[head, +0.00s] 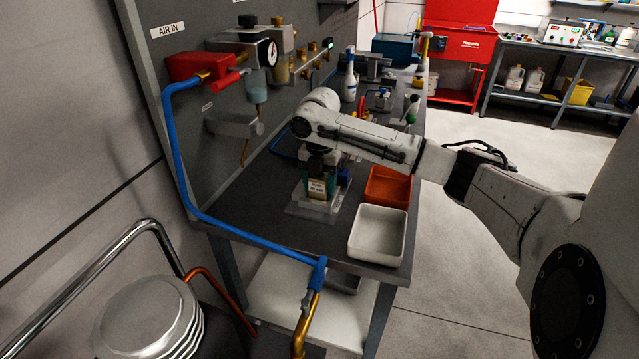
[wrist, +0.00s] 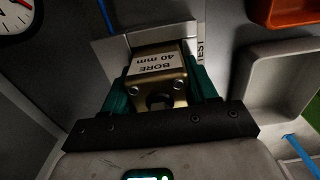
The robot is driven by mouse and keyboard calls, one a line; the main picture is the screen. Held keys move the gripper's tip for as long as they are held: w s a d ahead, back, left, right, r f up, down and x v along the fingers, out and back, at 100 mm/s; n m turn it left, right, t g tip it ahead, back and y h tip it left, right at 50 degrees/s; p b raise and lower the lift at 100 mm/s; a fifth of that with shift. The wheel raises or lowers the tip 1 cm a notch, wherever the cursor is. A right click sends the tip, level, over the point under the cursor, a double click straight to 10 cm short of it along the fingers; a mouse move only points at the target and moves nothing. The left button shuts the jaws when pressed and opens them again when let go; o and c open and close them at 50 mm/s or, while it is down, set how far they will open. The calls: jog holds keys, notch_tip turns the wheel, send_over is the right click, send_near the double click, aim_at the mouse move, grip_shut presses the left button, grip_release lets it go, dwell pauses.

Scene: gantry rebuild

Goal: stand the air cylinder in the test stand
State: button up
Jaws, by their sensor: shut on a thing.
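The air cylinder (head: 317,188) is a brass-coloured block with a white label; in the wrist view (wrist: 157,68) the label reads "BORE 40 mm". My gripper (wrist: 160,88) is shut on it, with a green finger on each side. In the head view my gripper (head: 320,172) points down over the bench. The test stand (head: 305,207) is a pale grey base directly below the cylinder, and its "TEST" label shows in the wrist view (wrist: 201,49). The cylinder looks upright over the stand. Its lower end is hidden, so I cannot tell whether it is seated.
A white tray (head: 377,258) and an orange bin (head: 386,170) stand right of the stand. The upright panel (head: 218,150) with a gauge (head: 267,53) rises on the left. A blue hose (head: 178,150) runs along the bench's near edge. A spray bottle (head: 350,80) stands behind.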

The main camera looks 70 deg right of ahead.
jog(key=o, duration=1.5)
notch_tip(320, 180, up, 11)
jog(key=shift+f+b, duration=0.1)
jog(key=shift+b, duration=0.4)
